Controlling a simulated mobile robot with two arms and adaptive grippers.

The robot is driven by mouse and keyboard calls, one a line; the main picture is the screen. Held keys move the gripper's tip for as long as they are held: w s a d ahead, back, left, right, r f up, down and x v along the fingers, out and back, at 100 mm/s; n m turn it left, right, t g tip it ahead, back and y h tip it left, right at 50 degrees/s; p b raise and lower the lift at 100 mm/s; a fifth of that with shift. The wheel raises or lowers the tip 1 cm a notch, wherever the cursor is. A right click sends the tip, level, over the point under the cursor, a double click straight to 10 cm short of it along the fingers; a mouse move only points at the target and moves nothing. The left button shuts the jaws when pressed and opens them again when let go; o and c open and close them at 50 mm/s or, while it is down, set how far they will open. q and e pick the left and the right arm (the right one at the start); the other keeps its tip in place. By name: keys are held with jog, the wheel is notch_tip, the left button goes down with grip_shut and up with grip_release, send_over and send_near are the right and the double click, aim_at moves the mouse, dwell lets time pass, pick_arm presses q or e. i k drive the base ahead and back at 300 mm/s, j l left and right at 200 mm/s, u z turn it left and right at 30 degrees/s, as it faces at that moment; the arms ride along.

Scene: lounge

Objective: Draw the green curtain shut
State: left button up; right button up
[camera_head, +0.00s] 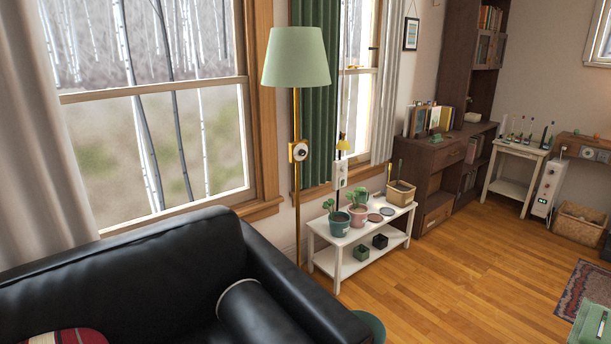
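The green curtain (319,88) hangs gathered at the left side of the second window (358,75), partly behind the floor lamp. The glass to its right is uncovered. A pale curtain (404,80) hangs at that window's right side. Below the green curtain stands a white plant bench (322,232). Neither of my grippers shows in this view.
A floor lamp with a green shade (296,60) stands before the curtain. A black leather sofa (190,262) fills the lower left. Potted plants (339,222) stand on the bench. The wooden floor (460,270) is open at the right, up to a rug (583,290).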

aim_at(330, 11)
jog(key=i+l, duration=0.2)
jog(key=l, duration=0.15)
jog(key=i+l, duration=0.15)
jog(key=l, duration=0.2)
jog(key=i+l, duration=0.2)
jog(key=l, duration=0.15)
jog(key=i+l, duration=0.15)
jog(key=l, duration=0.2)
jog(key=i+l, duration=0.2)
jog(key=l, duration=0.15)
jog(key=i+l, duration=0.15)
jog(key=l, duration=0.2)
jog(key=i+l, duration=0.2)
jog(key=l, duration=0.15)
